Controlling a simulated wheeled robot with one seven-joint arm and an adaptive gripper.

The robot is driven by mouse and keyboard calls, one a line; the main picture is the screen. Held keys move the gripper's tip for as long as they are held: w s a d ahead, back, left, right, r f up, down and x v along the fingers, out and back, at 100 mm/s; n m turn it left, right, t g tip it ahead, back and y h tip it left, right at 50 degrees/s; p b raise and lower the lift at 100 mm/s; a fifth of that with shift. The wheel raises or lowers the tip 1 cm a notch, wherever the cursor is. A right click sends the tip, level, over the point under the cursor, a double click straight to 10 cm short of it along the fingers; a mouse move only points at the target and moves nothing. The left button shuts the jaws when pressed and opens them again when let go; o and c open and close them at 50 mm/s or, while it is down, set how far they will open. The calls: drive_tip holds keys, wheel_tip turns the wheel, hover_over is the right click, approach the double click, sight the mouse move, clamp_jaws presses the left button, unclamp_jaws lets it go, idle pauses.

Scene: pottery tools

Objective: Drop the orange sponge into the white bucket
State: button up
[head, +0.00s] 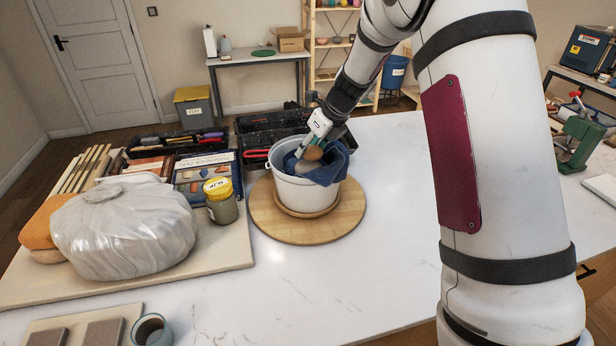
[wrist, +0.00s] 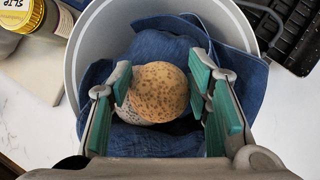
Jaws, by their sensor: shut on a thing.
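The white bucket (head: 290,192) stands on a round wooden board, with a blue cloth (head: 328,170) in it and draped over its rim. My gripper (head: 306,152) points down into the bucket's mouth. In the wrist view, its green-padded fingers (wrist: 162,88) are shut on a rounded, orange-tan sponge with dark pores (wrist: 160,92). The sponge also shows as a brown lump in the head view (head: 313,153). A pale speckled thing (wrist: 132,116) shows partly beneath it. The bucket's rim (wrist: 72,70) surrounds the fingers, above the blue cloth. Whether the sponge touches the cloth I cannot tell.
A yellow-lidded jar (head: 220,200) stands left of the bucket. A plastic-wrapped lump (head: 125,228) and an orange-topped soft block (head: 42,226) lie on the left board. Black tool trays (head: 262,127) sit behind the bucket.

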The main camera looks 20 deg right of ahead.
drive_tip(key=shift+f, duration=0.15)
drive_tip(key=o, duration=0.8)
drive_tip(key=v, duration=1.2)
drive_tip(key=shift+s, duration=0.15)
